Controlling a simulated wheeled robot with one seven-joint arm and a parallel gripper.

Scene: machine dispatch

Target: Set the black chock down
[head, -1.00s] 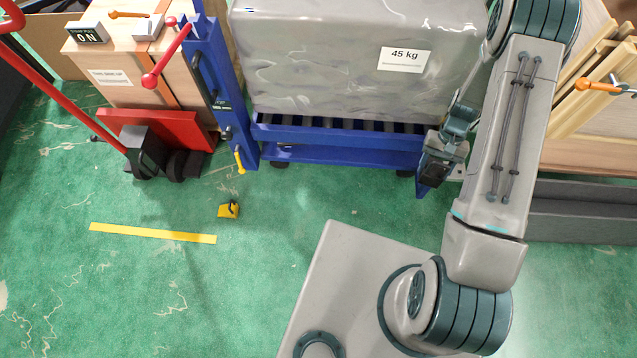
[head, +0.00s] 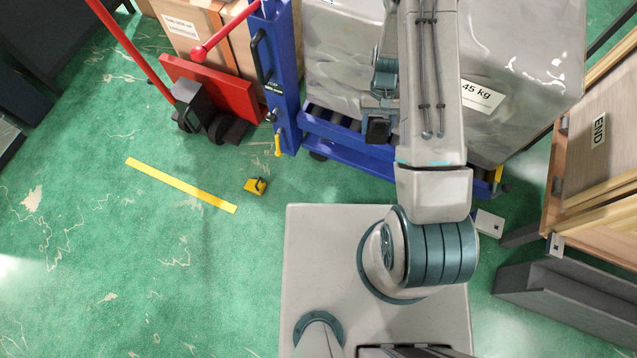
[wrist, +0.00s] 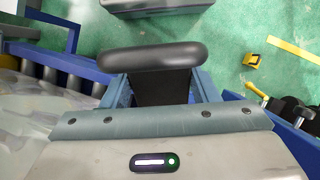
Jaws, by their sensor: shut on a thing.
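My gripper (head: 381,112) hangs in front of the blue roller cart, below my forearm. In the wrist view my gripper (wrist: 161,88) is shut on the black chock (wrist: 152,57), a dark piece with a wide rounded bar beyond the blue fingertips. The chock is clear of the floor, and its lower side is hidden. In the head view the black chock (head: 378,131) shows as a small dark block under the gripper. A yellow chock (head: 255,186) with a dark top sits on the green floor to the left; it also shows in the wrist view (wrist: 253,61).
The blue cart (head: 350,140) carries a grey wrapped load (head: 340,45) labelled 45 kg. A red pallet truck (head: 218,88) stands left of it. A yellow floor strip (head: 180,185) lies left of the yellow chock, with open floor around. Wooden crate (head: 600,130) at right.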

